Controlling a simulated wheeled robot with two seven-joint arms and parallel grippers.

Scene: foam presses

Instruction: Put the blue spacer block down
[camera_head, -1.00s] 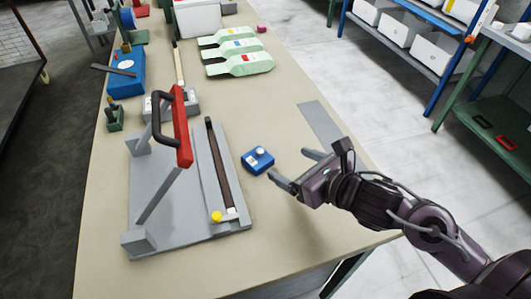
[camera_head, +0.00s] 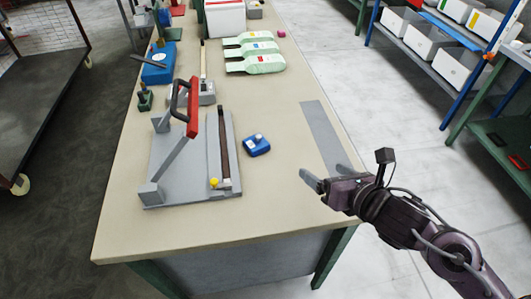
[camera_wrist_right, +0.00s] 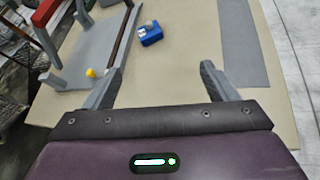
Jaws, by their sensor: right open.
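The blue spacer block (camera_head: 256,145), with a pale knob on top, rests on the tan table just right of the grey press. It also shows in the right wrist view (camera_wrist_right: 150,34), beyond the fingertips. My right gripper (camera_head: 327,177) is open and empty, to the right of the block and nearer the table's front edge, clear of it. Its two spread fingers also show in the right wrist view (camera_wrist_right: 158,80), with bare table between them. My left gripper is not in view.
The grey press (camera_head: 190,165) with a red-and-black lever (camera_head: 192,108) stands left of the block. A flat grey strip (camera_head: 322,135) lies along the table's right side. Green bottle-shaped pieces (camera_head: 255,64) and a blue box (camera_head: 158,68) are farther back. The front table area is clear.

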